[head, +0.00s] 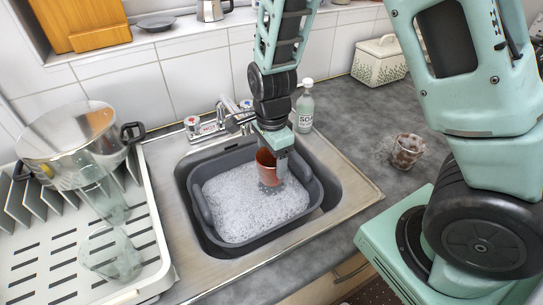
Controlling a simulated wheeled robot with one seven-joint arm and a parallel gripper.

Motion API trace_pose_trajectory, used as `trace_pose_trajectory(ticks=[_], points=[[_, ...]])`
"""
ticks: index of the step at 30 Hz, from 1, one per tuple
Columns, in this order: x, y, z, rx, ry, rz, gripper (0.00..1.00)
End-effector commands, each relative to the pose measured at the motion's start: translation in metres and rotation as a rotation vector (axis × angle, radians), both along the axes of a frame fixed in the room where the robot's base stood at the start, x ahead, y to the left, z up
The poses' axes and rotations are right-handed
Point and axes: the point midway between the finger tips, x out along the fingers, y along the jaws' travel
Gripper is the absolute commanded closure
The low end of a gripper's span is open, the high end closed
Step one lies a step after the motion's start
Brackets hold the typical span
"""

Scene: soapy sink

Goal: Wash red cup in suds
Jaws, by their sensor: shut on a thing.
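The red cup (265,167) is in my gripper (272,158), at the right back part of the grey basin (194,203). My gripper points down and is shut on the cup. The cup's lower part is at or in the white suds (243,208); I cannot tell how deep. The gripper's fingers hide part of the cup. The basin sits in the steel sink (362,203).
The faucet (232,112) stands behind the basin, with a soap bottle (305,108) to its right. A stained glass (407,151) stands on the right counter. A drying rack (155,262) with a pot (70,130) and clear glassware (110,255) is at left.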

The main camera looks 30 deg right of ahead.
Motion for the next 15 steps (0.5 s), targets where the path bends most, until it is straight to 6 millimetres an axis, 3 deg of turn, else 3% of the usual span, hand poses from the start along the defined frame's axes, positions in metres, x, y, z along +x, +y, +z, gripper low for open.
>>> trace_pose_trajectory(ticks=[1,15], points=[[0.0,0.0,-0.012,0.0,-0.001,0.0,0.56],[0.0,0.0,-0.063,0.0,0.001,-0.001,0.56]])
